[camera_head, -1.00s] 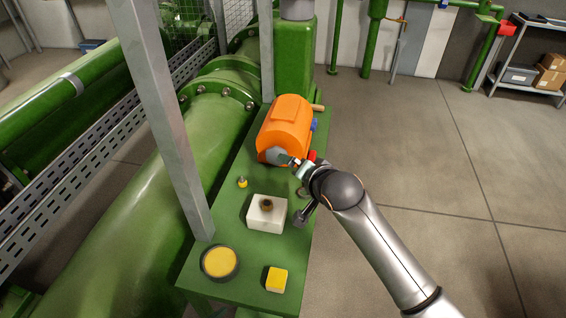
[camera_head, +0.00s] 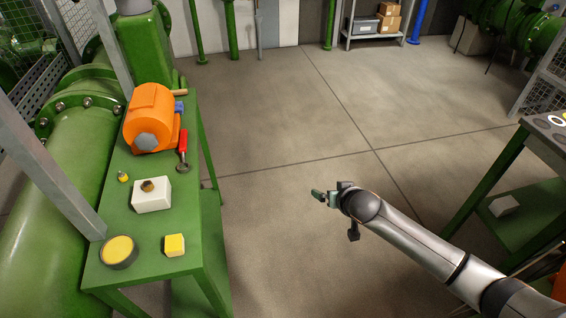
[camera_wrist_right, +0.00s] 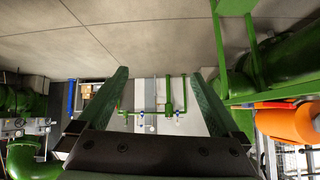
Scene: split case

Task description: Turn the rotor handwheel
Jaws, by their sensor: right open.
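An orange rounded casing (camera_head: 152,118) with a grey faceted end knob (camera_head: 146,141) lies on the green bench (camera_head: 131,205) at the left in the head view. I cannot tell whether that knob is the rotor handwheel; no clear spoked wheel shows. My right gripper (camera_head: 326,197) is out over open floor to the right of the bench, well apart from the casing. In the right wrist view the two green fingers of the gripper (camera_wrist_right: 165,95) stand wide apart with nothing between them. An orange body (camera_wrist_right: 290,122) shows at that view's right edge. My left gripper is not in view.
A red-handled tool (camera_head: 183,142) lies beside the casing. A white block (camera_head: 151,198), a yellow cube (camera_head: 174,246) and a round yellow-topped dish (camera_head: 119,250) sit nearer on the bench. Another green table (camera_head: 515,150) stands at the right. The floor between is clear.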

